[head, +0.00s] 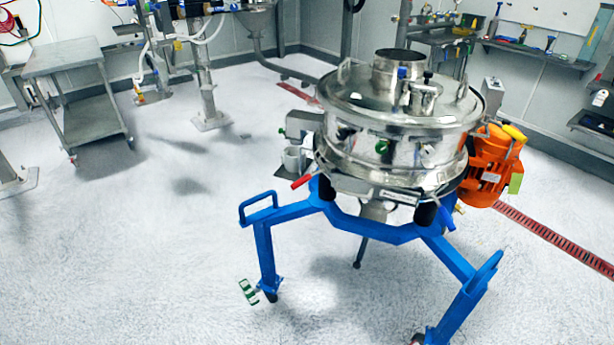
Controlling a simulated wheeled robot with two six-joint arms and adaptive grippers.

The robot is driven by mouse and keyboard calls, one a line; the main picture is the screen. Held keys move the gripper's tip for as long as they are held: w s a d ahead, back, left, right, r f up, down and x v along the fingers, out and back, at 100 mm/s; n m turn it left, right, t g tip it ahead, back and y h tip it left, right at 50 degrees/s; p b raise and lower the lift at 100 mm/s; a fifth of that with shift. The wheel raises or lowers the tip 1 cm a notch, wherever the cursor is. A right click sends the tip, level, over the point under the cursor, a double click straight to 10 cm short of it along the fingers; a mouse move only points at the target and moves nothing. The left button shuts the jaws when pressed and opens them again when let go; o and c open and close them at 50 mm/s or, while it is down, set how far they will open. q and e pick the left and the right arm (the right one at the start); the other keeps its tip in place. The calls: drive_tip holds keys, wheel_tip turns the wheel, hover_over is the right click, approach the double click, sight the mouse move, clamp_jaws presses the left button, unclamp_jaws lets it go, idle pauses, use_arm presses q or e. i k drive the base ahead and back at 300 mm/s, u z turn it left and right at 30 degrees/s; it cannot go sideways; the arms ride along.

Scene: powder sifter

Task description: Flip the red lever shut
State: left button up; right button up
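The red lever (301,182) is a short red handle on the left side of the steel powder sifter (395,140), low on its body. It slants down to the left, near a small white cup-like part (293,158). I cannot tell from this view whether the lever is open or shut. Neither of my grippers shows in the head view.
The sifter stands on a blue wheeled frame (263,250) whose legs spread forward. An orange motor (490,165) sticks out on its right. A steel cart (65,60) stands at the back left. The floor left of the sifter is clear.

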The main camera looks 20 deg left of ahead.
sight(302, 182)
drive_tip(key=u, duration=0.45)
drive_tip(key=k, duration=0.55)
drive_tip(key=u, duration=0.65)
drive_tip(key=i, duration=0.95)
drive_tip(key=z, duration=1.2)
drive_tip(key=i, duration=0.45)
drive_tip(key=z, duration=0.4)
